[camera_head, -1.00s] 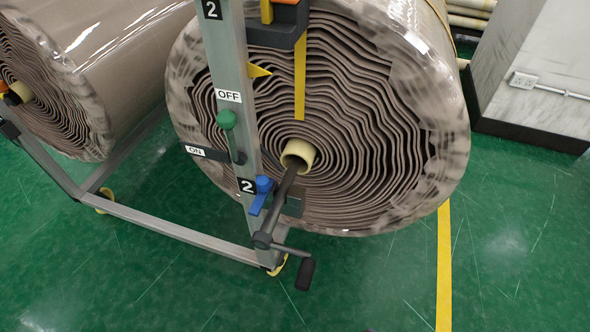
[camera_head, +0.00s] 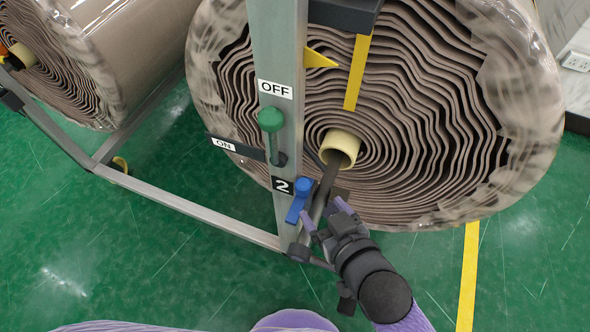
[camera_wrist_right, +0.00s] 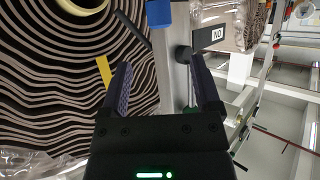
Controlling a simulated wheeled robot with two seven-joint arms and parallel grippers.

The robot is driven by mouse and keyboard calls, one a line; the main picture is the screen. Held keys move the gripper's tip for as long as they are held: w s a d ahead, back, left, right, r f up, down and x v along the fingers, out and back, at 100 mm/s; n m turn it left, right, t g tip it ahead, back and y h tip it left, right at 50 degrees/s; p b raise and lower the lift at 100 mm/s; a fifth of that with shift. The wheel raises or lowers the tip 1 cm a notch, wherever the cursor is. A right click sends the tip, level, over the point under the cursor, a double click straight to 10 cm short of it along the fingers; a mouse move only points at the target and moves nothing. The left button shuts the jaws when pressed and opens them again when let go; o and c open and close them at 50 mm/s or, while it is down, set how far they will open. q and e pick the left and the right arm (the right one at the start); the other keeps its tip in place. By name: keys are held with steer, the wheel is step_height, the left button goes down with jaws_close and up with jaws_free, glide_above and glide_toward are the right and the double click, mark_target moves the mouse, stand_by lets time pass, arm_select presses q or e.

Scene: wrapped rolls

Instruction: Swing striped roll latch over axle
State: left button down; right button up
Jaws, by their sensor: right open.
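The large wrapped roll (camera_head: 440,110) has a yellow stripe (camera_head: 357,72) down its layered face. A dark axle (camera_head: 326,185) comes out of its cream core (camera_head: 341,147) toward the grey post (camera_head: 277,60). A small blue latch (camera_head: 300,199) is on the post beside the "2" label and the axle. The latch also shows at the top edge of the right wrist view (camera_wrist_right: 159,13). My right gripper (camera_head: 326,212) is open, just below and right of the latch, and hides part of the axle and crank. In the wrist view its fingers are apart. My left gripper is not in view.
A green knob (camera_head: 271,119) under the "OFF" label and a dark lever with an "ON" label (camera_head: 223,144) are on the post.

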mark_target(305, 186)
steer(key=b+x, duration=0.3)
steer(key=x, duration=0.6)
steer(key=shift+b, duration=0.3)
steer(key=shift+w+a+f, duration=0.1)
steer(key=shift+w+a, duration=0.1)
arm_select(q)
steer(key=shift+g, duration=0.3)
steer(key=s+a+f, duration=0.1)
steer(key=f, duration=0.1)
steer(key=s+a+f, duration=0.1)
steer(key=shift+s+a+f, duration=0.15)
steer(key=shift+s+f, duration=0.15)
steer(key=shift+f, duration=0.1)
arm_select(e)
steer(key=shift+c, duration=0.7)
jaws_close()
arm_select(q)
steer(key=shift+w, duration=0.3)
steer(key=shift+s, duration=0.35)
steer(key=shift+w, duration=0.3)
